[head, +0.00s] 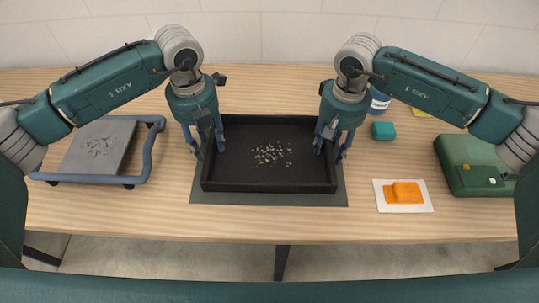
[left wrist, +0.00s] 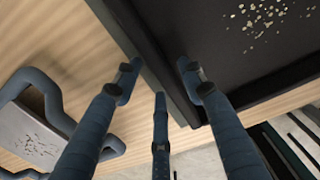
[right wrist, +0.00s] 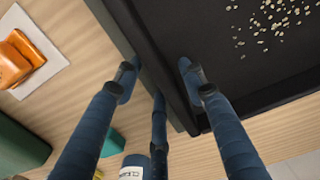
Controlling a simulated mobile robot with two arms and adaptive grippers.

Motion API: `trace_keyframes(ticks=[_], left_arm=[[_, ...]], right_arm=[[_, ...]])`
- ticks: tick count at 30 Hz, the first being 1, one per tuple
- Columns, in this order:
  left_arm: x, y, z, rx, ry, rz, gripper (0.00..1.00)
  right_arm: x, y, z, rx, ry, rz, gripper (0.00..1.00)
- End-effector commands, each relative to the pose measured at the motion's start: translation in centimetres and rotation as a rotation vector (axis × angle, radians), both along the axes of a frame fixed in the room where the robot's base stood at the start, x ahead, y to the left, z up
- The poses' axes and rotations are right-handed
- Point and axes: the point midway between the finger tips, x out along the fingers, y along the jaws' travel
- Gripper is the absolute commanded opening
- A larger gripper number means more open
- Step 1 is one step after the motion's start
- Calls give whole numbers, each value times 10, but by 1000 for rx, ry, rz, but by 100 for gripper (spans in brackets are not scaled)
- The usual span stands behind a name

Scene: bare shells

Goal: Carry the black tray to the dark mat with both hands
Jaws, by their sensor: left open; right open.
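The black tray (head: 230,178) lies on the dark mat (head: 270,199) in the middle of the table, with small pale bits (head: 272,154) scattered on its floor. The mat shows along the tray's front and sides. My left gripper (head: 209,150) is open with its fingers on either side of the tray's left wall; the wall also shows between them in the left wrist view (left wrist: 150,70). My right gripper (head: 330,152) is open with its fingers on either side of the right wall, seen in the right wrist view (right wrist: 160,70). I cannot tell whether any finger touches.
A grey board with blue handles (head: 145,165) lies at the left, with dark bits on it. At the right are an orange item (head: 404,191) on a white sheet (head: 387,205), a teal block (head: 384,130), a blue-and-white container (head: 379,103) and a green case (head: 470,160).

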Motion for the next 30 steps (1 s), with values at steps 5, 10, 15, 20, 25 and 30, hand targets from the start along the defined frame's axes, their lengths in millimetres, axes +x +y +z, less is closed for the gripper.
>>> trace_keyframes(ticks=[5,10,15,20,25,30], left_arm=[[1,0,39,-1,-6,0,40],[1,0,74,-1,-5,0,40],[0,0,96,1,-3,0,40],[0,0,105,0,-1,0,40],[0,0,105,0,0,0,40],[0,0,105,1,-1,0,40]], right_arm=[[0,0,0,0,0,0,40],[0,0,0,0,0,0,40],[0,0,0,0,0,1,40],[0,0,4,1,-1,1,40],[1,0,28,1,-4,1,40],[1,0,65,1,-5,1,40]])
